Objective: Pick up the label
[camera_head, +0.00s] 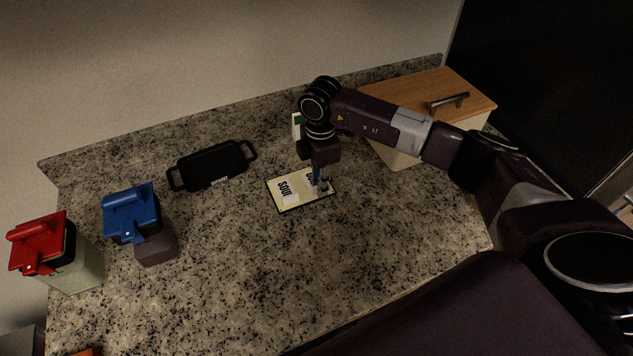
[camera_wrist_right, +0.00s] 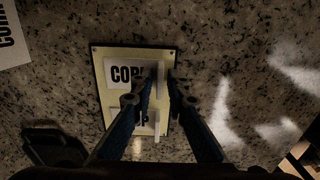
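A flat cream board (camera_head: 290,205) with a dark edge lies on the counter, and it also shows in the right wrist view (camera_wrist_right: 105,82). Two white labels with black print lie on it. One label (camera_wrist_right: 125,72) reads "COR" with its end covered; the other (camera_head: 286,190) reads like "SOUP". White upright tabs stand at the labels' ends. My right gripper (camera_head: 321,188) points down over the board's right part. In the right wrist view its blue fingers (camera_wrist_right: 155,92) are apart, with a white tab showing between them. Contact cannot be told. My left gripper is not in view.
A blue-topped container (camera_head: 132,215) and a red-topped one (camera_head: 42,245) stand at left. A wood-topped box (camera_head: 425,92) is behind my right arm. The front counter is clear.

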